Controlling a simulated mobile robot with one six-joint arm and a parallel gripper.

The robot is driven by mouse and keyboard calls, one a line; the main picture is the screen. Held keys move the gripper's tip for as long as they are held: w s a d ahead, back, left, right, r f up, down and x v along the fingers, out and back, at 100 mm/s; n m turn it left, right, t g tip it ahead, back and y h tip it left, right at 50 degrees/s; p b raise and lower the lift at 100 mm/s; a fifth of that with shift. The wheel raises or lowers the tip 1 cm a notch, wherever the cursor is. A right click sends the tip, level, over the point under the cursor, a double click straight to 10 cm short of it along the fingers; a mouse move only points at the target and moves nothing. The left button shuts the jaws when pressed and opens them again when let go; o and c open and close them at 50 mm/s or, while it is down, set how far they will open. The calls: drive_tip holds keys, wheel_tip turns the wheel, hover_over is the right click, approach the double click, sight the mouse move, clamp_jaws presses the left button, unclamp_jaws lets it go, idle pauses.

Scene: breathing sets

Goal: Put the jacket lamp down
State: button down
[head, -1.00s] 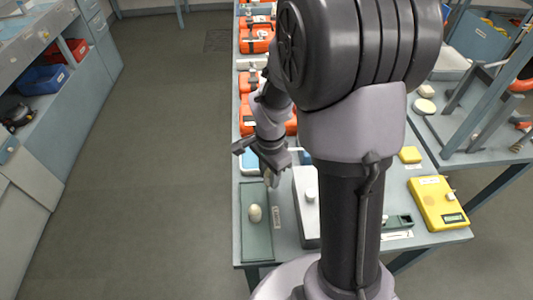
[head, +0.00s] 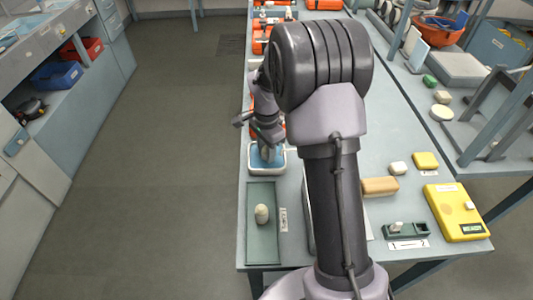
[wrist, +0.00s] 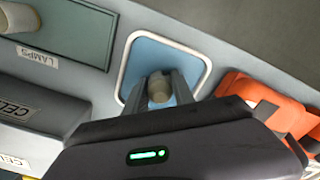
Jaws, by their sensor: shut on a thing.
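My gripper (head: 268,146) is shut on a small pale lamp (wrist: 160,90), which shows between the two fingers in the wrist view. The fingers (wrist: 161,84) are over the near part of a blue tray with a white rim (wrist: 165,52). The tray also shows in the head view (head: 281,168), partly hidden by my gripper. I cannot tell whether the lamp touches the tray.
Orange cases (wrist: 280,115) stand just beyond the blue tray. A grey box with a CELL label (wrist: 45,98) is close to my gripper. A yellow device (head: 455,212) and a green holder (head: 407,231) are at the right. The floor left of the table is clear.

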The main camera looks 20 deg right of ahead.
drive_tip(key=c, duration=1.1)
unclamp_jaws()
drive_tip(key=shift+f, duration=0.15)
drive_tip(key=shift+o, duration=0.2)
drive_tip(key=shift+r, duration=0.3)
drive_tip(key=s+a+r+n+t+p, duration=0.1)
drive_tip(key=s+a+r+n+p, duration=0.15)
drive_tip(key=r, duration=0.75)
drive_tip(key=s+a+r+n+t+p, duration=0.1)
drive_tip(key=s+a+r+p, duration=0.15)
drive_tip(key=r, duration=0.85)
drive_tip(key=s+a+r+n+t+y, duration=0.1)
drive_tip(key=s+a+n, duration=0.3)
drive_tip(key=s, duration=0.6)
drive_tip(key=s+a+r+n+t+y, duration=0.1)
drive_tip(key=s+a+r+n+t, duration=0.1)
drive_tip(key=s, duration=0.8)
drive_tip(key=a+r+n, duration=0.1)
drive_tip(key=a+n, duration=0.1)
drive_tip(key=a, duration=0.1)
drive_tip(key=shift+r+t, duration=0.2)
drive_tip(key=shift+t, duration=0.2)
